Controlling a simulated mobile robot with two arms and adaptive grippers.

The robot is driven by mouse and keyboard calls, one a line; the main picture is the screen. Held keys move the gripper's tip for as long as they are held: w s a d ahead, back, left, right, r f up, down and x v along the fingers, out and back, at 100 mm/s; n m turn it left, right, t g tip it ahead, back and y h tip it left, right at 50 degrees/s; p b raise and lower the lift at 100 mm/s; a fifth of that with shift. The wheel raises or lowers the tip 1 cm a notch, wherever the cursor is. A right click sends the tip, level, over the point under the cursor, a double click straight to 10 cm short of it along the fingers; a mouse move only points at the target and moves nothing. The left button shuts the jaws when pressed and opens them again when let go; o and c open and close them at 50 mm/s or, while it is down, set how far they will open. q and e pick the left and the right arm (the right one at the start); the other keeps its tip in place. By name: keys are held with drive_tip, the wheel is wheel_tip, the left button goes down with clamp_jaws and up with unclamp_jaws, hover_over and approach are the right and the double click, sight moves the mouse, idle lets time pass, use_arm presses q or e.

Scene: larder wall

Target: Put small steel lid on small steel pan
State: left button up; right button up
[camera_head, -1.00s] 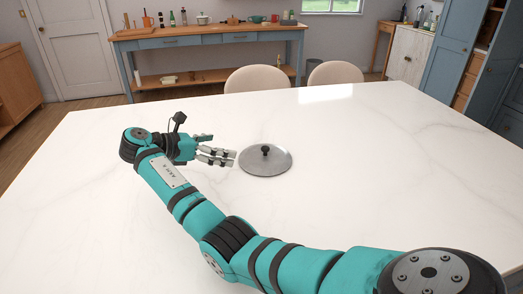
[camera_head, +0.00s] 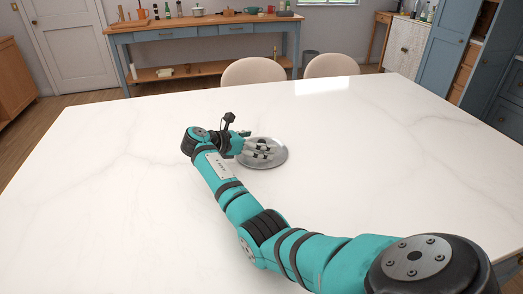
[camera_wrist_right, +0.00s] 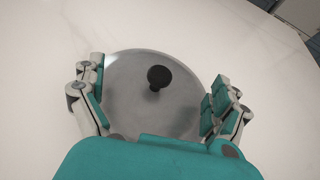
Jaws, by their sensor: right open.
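The small steel lid (camera_head: 272,162) is a round grey disc with a dark knob, flat on the white marble table. It also shows in the wrist view (camera_wrist_right: 165,112), with its black knob (camera_wrist_right: 158,76) standing up near the middle. My right gripper (camera_head: 270,150) is over the lid in the head view and hides the knob there. In the wrist view the fingers (camera_wrist_right: 160,82) are open wide, on either side of the knob and apart from it. I see no small steel pan that I can make out on this table. My left gripper is out of view.
The large white table (camera_head: 120,210) is otherwise clear around the lid. Two beige chairs (camera_head: 252,72) stand at its far side. A blue sideboard (camera_head: 205,42) at the back wall holds pots, bottles and other small items. Blue cupboards (camera_head: 455,45) stand at the right.

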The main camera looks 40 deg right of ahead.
drive_tip(key=shift+x, duration=0.9)
drive_tip(key=shift+c, duration=0.3)
